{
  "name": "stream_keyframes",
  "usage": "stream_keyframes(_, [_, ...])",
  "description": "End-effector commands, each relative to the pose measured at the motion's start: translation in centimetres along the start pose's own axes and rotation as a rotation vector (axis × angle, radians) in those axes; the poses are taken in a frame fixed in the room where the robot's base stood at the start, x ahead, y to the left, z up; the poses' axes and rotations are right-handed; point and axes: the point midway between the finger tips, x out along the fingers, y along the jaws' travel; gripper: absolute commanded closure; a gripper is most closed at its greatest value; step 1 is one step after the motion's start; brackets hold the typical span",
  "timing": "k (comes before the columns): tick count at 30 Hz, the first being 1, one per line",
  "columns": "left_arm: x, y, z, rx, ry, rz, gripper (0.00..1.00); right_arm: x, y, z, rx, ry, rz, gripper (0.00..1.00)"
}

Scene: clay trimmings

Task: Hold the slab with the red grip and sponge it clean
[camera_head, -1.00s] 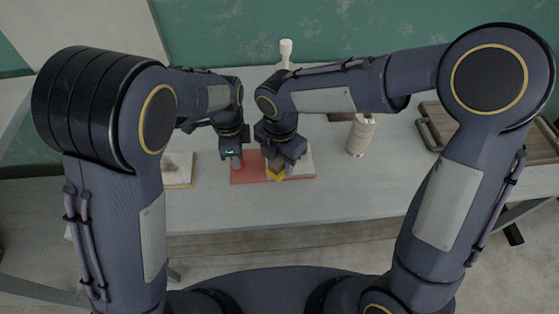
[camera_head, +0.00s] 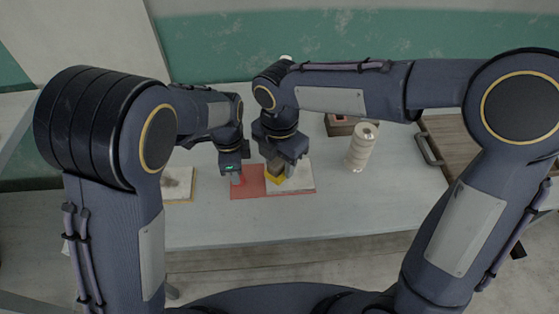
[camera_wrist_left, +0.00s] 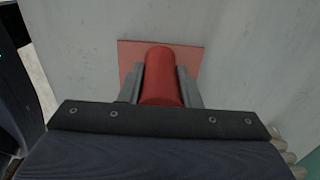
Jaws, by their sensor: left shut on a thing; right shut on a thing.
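A red board (camera_head: 248,187) lies on the table with a pale slab (camera_head: 302,184) on its right part. My left gripper (camera_head: 236,178) is shut on the upright red grip at the board's left part. The left wrist view shows the red grip (camera_wrist_left: 161,72) between the two fingers, with the red board (camera_wrist_left: 130,54) beneath. My right gripper (camera_head: 277,168) is shut on a yellow sponge (camera_head: 274,179) over the slab's left side. I cannot tell whether the sponge touches the slab. The gripper hides part of the slab.
A second slab with a dark smudge (camera_head: 178,184) lies to the left. A cream ribbed cylinder (camera_head: 361,148) stands to the right, with a small brown box (camera_head: 342,126) behind it. A brown wooden tray (camera_head: 455,150) with a handle is further right. The front table strip is clear.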

Motion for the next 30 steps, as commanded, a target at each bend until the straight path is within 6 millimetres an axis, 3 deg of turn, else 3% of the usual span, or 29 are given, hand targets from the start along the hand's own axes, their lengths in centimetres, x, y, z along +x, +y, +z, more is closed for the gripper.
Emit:
stream_keyframes(8, [0.0, 0.0, 0.0, 0.000, 0.000, 0.000, 1.00, 0.0, -0.1, 0.2, 0.002, 0.000, 0.000, 0.81])
stream_keyframes(15, [0.0, 0.0, 0.0, 0.000, 0.000, 0.000, 1.00, 0.1, -1.9, 5.1, 0.009, 0.003, 0.002, 0.81])
stream_keyframes(19, [0.0, 0.0, 0.0, 0.000, 0.000, 0.000, 1.00, 0.1, -2.9, 7.0, 0.004, 0.002, 0.001, 0.81])
stream_keyframes(30, [0.0, 0.0, 0.0, 0.000, 0.000, 0.000, 1.00, 2.3, -3.1, 7.3, -0.001, 0.001, -0.003, 0.81])
